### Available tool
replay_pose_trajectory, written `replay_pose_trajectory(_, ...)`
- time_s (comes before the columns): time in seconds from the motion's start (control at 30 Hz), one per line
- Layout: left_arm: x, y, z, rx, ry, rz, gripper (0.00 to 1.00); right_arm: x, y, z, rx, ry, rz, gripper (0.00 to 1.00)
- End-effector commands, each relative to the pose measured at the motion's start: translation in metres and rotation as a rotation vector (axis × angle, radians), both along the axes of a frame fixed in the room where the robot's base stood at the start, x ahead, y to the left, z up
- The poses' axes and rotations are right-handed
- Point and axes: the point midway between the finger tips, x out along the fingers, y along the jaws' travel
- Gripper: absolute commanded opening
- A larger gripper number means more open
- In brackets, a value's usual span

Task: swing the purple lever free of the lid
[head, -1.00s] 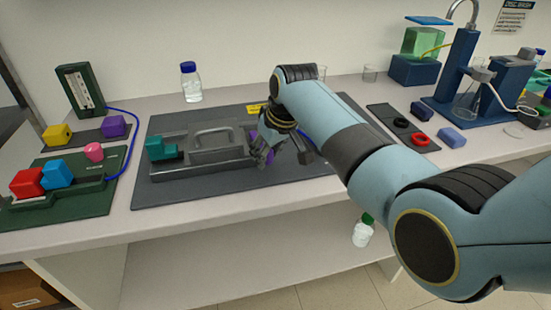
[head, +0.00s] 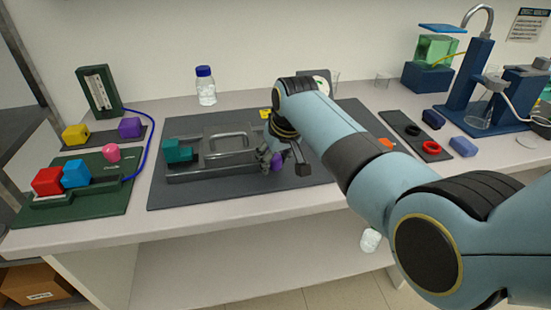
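The lid (head: 226,152) with its grey arched handle lies on the membrane rig (head: 205,173) in the middle of the bench. A teal lever (head: 177,152) sits at the rig's left end. The purple lever (head: 277,161) is at the right end, mostly hidden behind my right gripper. My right gripper (head: 268,157) points down at that end, right beside the purple lever. Its fingers are small and dark, so I cannot tell whether they touch or grip the lever. My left gripper is out of view.
A dark mat (head: 185,195) lies under the rig. At left is a green tray (head: 105,202) with red, blue and pink pieces. A capped bottle (head: 205,88) stands behind. Black and red rings lie on a dark strip (head: 412,133) at right. The mat's front is clear.

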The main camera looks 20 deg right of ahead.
Motion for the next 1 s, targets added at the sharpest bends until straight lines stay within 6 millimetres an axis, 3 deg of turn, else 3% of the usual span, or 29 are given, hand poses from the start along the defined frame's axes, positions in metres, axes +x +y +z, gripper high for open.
replay_pose_trajectory(0.1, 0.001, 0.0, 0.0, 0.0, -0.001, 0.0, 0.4, 0.0, 0.0, 0.0, -0.001, 0.001, 0.001, 0.55)
replay_pose_trajectory(0.47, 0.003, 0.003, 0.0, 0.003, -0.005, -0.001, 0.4, -0.003, -0.001, 0.005, -0.002, 0.002, 0.001, 0.55)
replay_pose_trajectory(1.0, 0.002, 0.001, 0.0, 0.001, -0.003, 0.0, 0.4, -0.04, -0.006, 0.098, 0.0, -0.001, 0.001, 0.55)
